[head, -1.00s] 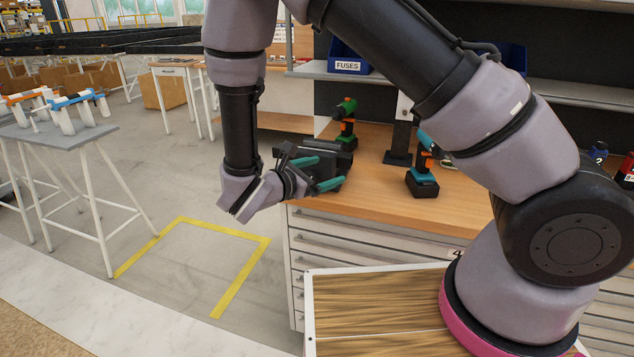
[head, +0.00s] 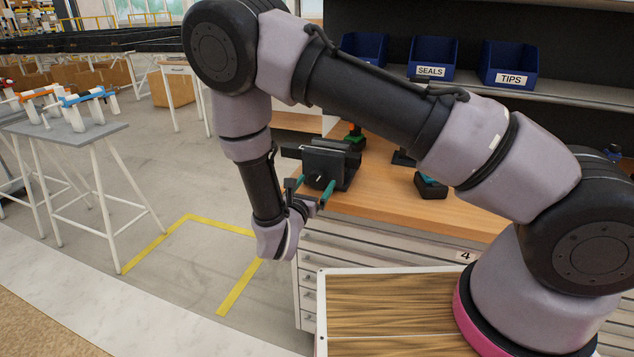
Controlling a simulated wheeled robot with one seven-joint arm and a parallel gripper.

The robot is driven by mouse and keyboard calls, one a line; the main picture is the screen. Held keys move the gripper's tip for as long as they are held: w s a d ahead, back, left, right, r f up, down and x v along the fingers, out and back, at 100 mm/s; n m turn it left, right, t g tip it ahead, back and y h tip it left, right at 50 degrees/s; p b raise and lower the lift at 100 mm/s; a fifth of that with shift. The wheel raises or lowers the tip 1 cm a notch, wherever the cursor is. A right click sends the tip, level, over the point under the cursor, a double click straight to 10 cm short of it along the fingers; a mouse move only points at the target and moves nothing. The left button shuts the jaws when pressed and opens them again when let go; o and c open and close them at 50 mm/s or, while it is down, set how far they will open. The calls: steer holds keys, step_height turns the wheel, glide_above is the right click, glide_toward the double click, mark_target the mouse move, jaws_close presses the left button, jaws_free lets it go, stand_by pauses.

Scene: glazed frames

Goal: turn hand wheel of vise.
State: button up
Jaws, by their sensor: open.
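The dark grey vise (head: 338,158) sits at the left front corner of the wooden workbench, its jaws toward the back and left. My gripper (head: 313,188) is open in front of the vise's front face, its two teal fingers apart and pointing toward it. A small dark round part shows between the fingers; I cannot tell whether it is the hand wheel. The hand wheel is otherwise hidden or too small to make out, and I cannot tell whether the fingers touch anything.
The workbench (head: 440,209) also carries a teal cordless drill (head: 431,186) and a green one (head: 355,139), both partly hidden by my arm. Blue bins (head: 507,65) stand on the shelf behind. A grey side table (head: 65,133) with clamps stands left. Yellow-marked floor (head: 190,260) is clear.

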steer(key=shift+x, duration=0.85)
steer(key=c, duration=1.3)
steer(key=shift+c, duration=0.2)
steer(key=shift+m, duration=0.4)
